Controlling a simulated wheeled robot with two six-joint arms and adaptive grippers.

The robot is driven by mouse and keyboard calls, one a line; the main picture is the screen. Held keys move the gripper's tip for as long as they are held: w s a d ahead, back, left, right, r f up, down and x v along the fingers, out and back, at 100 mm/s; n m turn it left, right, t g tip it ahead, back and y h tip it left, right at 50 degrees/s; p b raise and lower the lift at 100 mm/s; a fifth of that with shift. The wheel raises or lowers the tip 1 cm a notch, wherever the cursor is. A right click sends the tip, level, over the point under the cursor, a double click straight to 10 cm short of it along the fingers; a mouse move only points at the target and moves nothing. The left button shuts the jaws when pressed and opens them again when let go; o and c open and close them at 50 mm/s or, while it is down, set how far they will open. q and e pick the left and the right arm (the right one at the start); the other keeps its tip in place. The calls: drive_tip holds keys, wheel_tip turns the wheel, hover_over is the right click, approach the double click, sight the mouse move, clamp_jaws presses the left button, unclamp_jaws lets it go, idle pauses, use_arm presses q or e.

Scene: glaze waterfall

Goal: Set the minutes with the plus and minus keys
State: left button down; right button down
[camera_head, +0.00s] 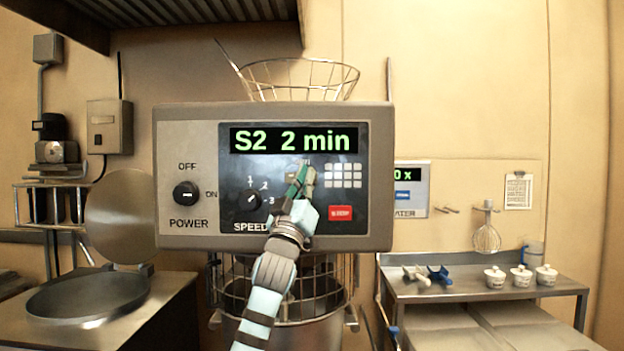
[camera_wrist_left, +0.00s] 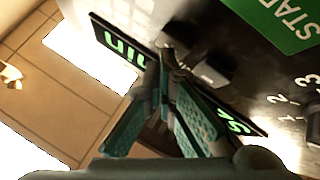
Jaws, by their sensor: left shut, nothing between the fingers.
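The control panel (camera_head: 230,150) of a mixer faces me. Its display (camera_head: 295,140) reads "S2 2 min" in green. My left gripper (camera_head: 304,170) is shut and empty, its tips in front of the panel just below the display. In the wrist view the closed fingertips (camera_wrist_left: 166,62) are close to two dark keys (camera_wrist_left: 214,68). I cannot make out their plus or minus marks, or whether the tips touch one. In the head view the gripper hides most of that key area. My right gripper is not in view.
The panel also has a power knob (camera_head: 186,194), a speed knob (camera_head: 254,199), a pale keypad (camera_head: 343,175) and a red stop button (camera_head: 341,213). A green START key (camera_wrist_left: 285,22) shows in the wrist view. White pots (camera_head: 521,277) stand on the right table.

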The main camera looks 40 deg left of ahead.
use_arm(q)
drive_tip(key=shift+w+a, duration=0.15)
idle(0.4)
drive_tip(key=shift+s+d+b, duration=0.4)
drive_tip(key=shift+s+d, duration=0.15)
drive_tip(key=shift+s, duration=0.15)
drive_tip(key=s+d+b, duration=0.1)
drive_tip(key=s, duration=0.1)
drive_tip(key=s+d+b, duration=0.1)
drive_tip(key=s+d, duration=0.1)
idle(0.5)
drive_tip(key=shift+f, duration=0.1)
idle(0.6)
